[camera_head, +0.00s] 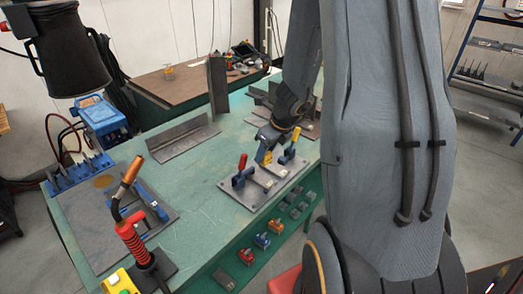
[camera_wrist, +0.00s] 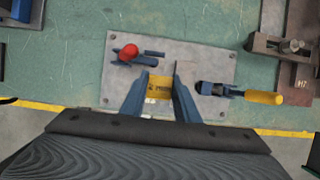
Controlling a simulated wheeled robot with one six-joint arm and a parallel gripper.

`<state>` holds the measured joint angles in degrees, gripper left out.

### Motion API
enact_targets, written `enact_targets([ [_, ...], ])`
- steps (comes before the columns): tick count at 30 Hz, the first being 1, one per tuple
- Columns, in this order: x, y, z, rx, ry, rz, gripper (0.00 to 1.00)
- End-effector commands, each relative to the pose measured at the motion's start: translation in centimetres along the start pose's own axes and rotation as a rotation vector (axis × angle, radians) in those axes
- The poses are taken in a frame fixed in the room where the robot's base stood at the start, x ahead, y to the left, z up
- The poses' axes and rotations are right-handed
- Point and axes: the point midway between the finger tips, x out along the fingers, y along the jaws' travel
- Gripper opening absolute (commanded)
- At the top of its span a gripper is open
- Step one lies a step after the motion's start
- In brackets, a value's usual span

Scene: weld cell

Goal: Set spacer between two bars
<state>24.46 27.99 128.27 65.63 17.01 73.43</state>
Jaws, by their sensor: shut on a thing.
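My gripper (camera_head: 266,146) is over the grey fixture plate (camera_head: 236,192) on the green table. In the wrist view its two blue fingers (camera_wrist: 162,76) are shut on a yellow spacer (camera_wrist: 159,88) with dark printing. The plate (camera_wrist: 205,62) carries a clamp with a red handle (camera_wrist: 129,52) to the left of the spacer and one with a yellow handle (camera_wrist: 263,97) to the right. A thin upright edge (camera_wrist: 177,68) shows by the right fingertip, possibly a bar. I cannot clearly make out the two bars, nor whether the spacer touches anything.
A steel angle piece (camera_head: 183,138) lies behind the plate. A welding torch (camera_head: 130,182) with a red grip stands at front left. Several small red and blue parts (camera_head: 262,240) sit along the table's front side. A rusty block fixture (camera_wrist: 290,45) stands to the right.

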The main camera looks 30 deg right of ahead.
Motion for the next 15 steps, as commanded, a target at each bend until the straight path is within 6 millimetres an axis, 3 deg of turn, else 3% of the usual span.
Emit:
enact_targets([
  [15, 2.5, 0.1, -0.9, -0.002, 0.0, 0.001, 0.06],
])
